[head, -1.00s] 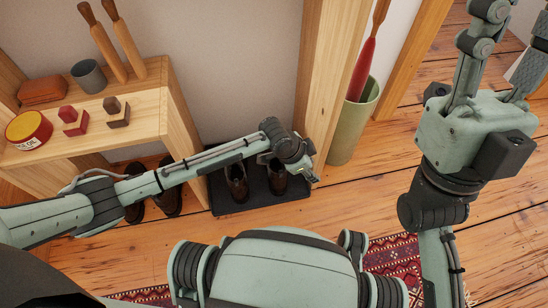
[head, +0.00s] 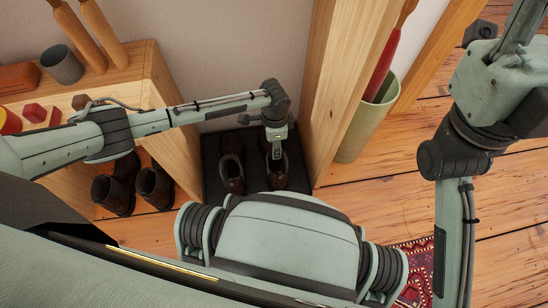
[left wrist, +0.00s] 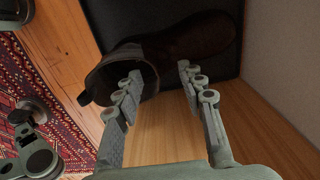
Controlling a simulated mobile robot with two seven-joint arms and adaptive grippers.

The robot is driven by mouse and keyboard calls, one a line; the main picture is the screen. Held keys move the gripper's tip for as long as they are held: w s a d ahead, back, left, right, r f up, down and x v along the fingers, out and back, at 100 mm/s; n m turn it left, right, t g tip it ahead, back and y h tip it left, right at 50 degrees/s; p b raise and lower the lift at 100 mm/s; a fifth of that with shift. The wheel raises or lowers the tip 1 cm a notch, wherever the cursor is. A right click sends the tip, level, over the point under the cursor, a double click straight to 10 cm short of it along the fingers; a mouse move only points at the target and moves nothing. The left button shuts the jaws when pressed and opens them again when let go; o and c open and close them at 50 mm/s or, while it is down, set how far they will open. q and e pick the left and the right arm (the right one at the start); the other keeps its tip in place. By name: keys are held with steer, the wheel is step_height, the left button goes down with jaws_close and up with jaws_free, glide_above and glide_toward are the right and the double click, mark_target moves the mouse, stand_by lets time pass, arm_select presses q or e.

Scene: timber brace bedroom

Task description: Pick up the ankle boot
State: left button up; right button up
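A pair of dark brown ankle boots stands on a black tray (head: 212,160). The left boot (head: 232,174) is clear of my gripper. The right boot (head: 277,172) is partly hidden by my left gripper (head: 276,150), which points down over it. In the left wrist view a dark boot (left wrist: 190,38) with an open collar lies beyond my left gripper (left wrist: 160,72). The fingers are apart, one overlapping the collar in the picture, with nothing held. Contact cannot be told. My right gripper (head: 500,80) is raised at the upper right, its fingertips cut off.
A wooden shelf unit (head: 172,115) stands left of the tray, with another pair of dark boots (head: 113,193) on the floor below it. A wooden post (head: 345,85) and a green bin (head: 370,120) stand right of the tray. A patterned rug (head: 415,275) lies in front.

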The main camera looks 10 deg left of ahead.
arm_select(q)
step_height(320, 180, down, 2)
steer(key=shift+f, duration=0.2)
jaws_close()
steer(key=shift+w+r, duration=0.1)
stand_by(0.3)
